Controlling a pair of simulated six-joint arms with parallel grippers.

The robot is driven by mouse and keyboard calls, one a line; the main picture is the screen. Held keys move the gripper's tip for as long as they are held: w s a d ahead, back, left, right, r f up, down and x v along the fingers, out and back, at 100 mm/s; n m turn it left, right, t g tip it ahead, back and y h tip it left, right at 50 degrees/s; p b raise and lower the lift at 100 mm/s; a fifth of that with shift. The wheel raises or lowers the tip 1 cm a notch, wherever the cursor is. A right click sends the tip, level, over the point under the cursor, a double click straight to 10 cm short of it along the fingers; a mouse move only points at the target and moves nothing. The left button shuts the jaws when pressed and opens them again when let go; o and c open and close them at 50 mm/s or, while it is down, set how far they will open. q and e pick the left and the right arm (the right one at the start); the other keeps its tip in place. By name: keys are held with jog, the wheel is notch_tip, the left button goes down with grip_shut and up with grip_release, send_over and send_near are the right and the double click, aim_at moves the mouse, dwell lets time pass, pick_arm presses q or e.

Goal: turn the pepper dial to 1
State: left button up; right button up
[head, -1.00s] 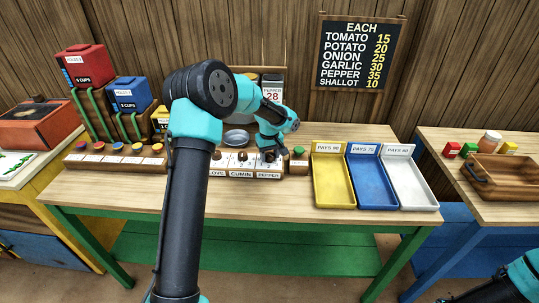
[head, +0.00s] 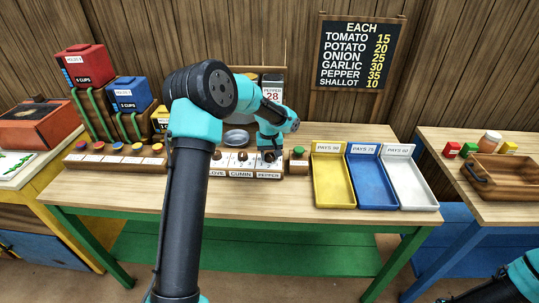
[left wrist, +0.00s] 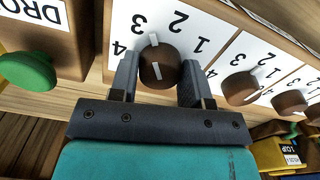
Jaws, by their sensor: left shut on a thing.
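The pepper dial (left wrist: 160,66) is a round brown knob with white marks, on a white face with the numbers 1 to 4. In the left wrist view the face appears upside down, and the dial's outer white mark points to between 3 and 2. My left gripper (left wrist: 158,82) is shut on the dial, one finger on each side. In the head view my left gripper (head: 270,152) is at the dial above the PEPPER label (head: 268,175) and largely hides the dial. My right gripper is out of view; only part of that arm shows at the lower right.
The cumin dial (left wrist: 239,86) sits beside the pepper dial. On the other side a green knob (left wrist: 28,71) stands on a wooden block labelled DRO, the rest cut off. Yellow (head: 334,186), blue (head: 377,185) and white trays (head: 412,184) lie to the right.

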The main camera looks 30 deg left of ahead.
aim_at(270, 155)
pick_arm(q)
jog(key=m, duration=1.5)
dwell(0.3)
jog(key=o, duration=0.9)
jog(key=shift+r, duration=0.1)
notch_tip(270, 155, up, 17)
jog(key=shift+r, duration=0.1)
dwell(0.4)
